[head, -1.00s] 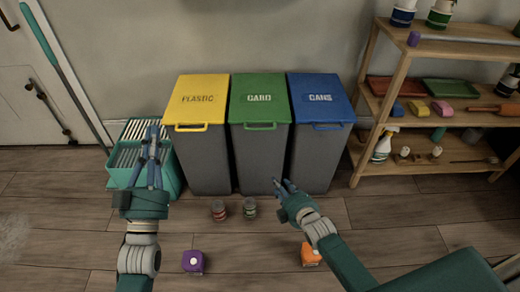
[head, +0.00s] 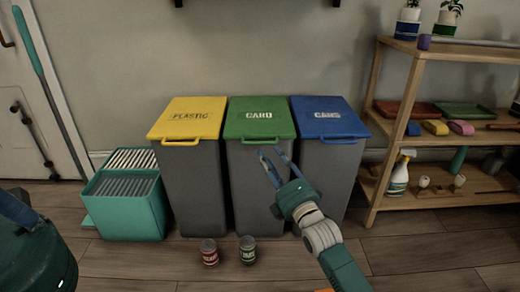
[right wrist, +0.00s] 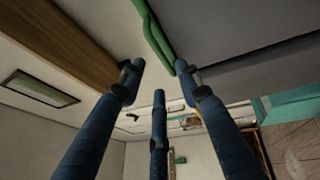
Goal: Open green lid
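The green lid (head: 259,115) marked CARD lies shut on the middle grey bin (head: 230,190). Its green handle (head: 240,142) runs along the front edge. My right gripper (head: 270,155) is open, with its blue fingers apart just in front of and below the handle's right part. In the right wrist view the green handle (right wrist: 153,35) shows beyond the fingertips, close to them; contact cannot be made out. My left gripper (head: 16,209) is only partly in the head view at the lower left, its fingertips cut off or hidden.
A yellow-lidded bin (head: 187,118) and a blue-lidded bin (head: 330,118) stand on either side. Two cans (head: 209,252) (head: 247,250) stand on the floor in front. A teal crate (head: 127,205) is at the left, a wooden shelf (head: 398,130) at the right.

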